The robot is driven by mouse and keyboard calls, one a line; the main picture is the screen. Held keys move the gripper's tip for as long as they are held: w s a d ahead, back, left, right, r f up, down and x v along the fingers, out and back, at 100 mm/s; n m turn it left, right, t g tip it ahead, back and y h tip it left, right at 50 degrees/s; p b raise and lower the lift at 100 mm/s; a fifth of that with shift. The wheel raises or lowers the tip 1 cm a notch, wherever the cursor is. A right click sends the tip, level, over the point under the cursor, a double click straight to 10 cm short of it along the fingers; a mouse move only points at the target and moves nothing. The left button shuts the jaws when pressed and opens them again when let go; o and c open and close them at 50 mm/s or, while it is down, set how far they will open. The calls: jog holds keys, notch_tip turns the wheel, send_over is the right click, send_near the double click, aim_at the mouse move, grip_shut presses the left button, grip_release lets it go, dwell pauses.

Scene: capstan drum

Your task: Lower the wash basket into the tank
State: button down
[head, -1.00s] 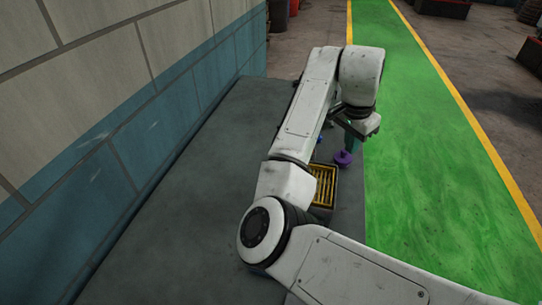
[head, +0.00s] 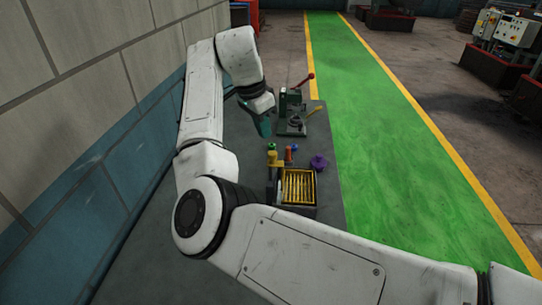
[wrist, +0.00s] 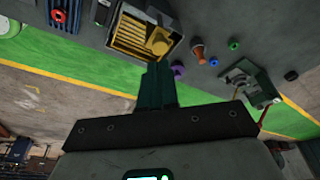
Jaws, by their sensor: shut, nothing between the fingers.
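A dark open-topped box (head: 316,211) with yellow slats (head: 299,186) inside stands on the grey bench; it also shows in the wrist view (wrist: 121,44). I cannot tell whether it is the tank, the wash basket or neither. A green-grey fixture with a red-knobbed lever (head: 291,112) stands at the bench's far end, also in the wrist view (wrist: 250,80); no drum or rope is clearly visible. My gripper (head: 265,128) is left of the fixture and beyond the box, above the bench. Its teal fingers (wrist: 156,84) are together and empty.
Small parts stand around the box's far side: a yellow one (head: 272,159), an orange one (head: 289,155), a purple one (head: 319,162), a blue one (head: 295,147). A wall (head: 90,150) borders the bench (head: 150,255) at left; a green walkway (head: 400,150) runs at right.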

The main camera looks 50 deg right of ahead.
aim_at(269, 157)
jog(key=shift+f, duration=0.15)
jog(key=b+x, duration=0.6)
jog(key=shift+s+d+f, duration=0.1)
jog(key=shift+d+f, duration=0.05)
jog(key=shift+f, duration=0.25)
jog(key=shift+f+b, duration=0.7)
jog(key=shift+f, duration=1.65)
jog(key=shift+r, duration=0.2)
jog(key=a, duration=0.1)
jog(key=a+p, duration=0.2)
jog(key=shift+w+r, duration=0.3)
jog(key=shift+r, duration=0.1)
jog(key=shift+r, duration=0.1)
